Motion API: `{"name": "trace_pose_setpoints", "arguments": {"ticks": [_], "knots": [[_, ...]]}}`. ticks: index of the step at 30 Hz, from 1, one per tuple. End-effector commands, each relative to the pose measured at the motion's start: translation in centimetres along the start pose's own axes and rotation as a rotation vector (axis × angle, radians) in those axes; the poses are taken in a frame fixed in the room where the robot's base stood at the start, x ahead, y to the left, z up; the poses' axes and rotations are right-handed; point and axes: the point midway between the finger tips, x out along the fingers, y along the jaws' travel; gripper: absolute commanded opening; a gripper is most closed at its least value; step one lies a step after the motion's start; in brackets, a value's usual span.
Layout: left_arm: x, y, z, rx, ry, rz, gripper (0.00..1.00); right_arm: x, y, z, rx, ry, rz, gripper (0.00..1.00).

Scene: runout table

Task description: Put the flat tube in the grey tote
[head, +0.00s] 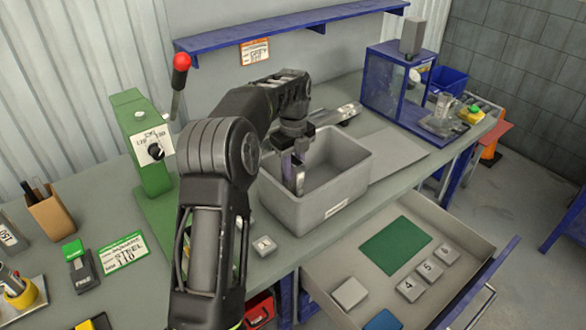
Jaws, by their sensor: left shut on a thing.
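The grey tote (322,205) stands on the bench right of the middle, open at the top. My left gripper (293,160) reaches over the tote's left side, pointing down. It is shut on a narrow grey metallic piece (288,172), which looks like the flat tube and hangs upright at the tote's opening. The gripper's fingers and arm hide part of it. I cannot tell whether its lower end touches the tote's floor. My right gripper is not in view.
A green press (140,140) with a red-knobbed lever stands left of my arm. Behind the tote lies a silvery tool (347,113). A blue-framed enclosure (390,85) stands at the back right. An open drawer (345,265) juts out at the front right.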

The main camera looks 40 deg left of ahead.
Motion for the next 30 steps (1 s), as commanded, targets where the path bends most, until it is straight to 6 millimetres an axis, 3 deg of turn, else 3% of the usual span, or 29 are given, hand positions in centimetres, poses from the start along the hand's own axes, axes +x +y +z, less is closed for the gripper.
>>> {"name": "trace_pose_setpoints", "arguments": {"ticks": [9, 10, 17, 26, 30], "knots": [[0.6, 0.0, 0.0, -0.001, 0.0, 0.0, 0.0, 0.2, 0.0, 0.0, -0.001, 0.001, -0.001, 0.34], [0.7, 0.0, 0.0, -0.001, 0.0, 0.001, 0.29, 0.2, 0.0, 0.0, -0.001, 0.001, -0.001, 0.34], [0.7, 0.0, 0.0, 0.0, 0.0, 0.001, 0.47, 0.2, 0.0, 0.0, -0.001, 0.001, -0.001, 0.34], [0.5, 0.0, 0.0, 0.0, 0.0, 0.001, 0.49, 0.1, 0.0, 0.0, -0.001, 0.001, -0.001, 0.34], [-0.7, 0.0, 0.0, 0.0, -0.001, 0.0, 0.49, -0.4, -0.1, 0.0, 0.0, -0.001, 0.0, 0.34]]}}
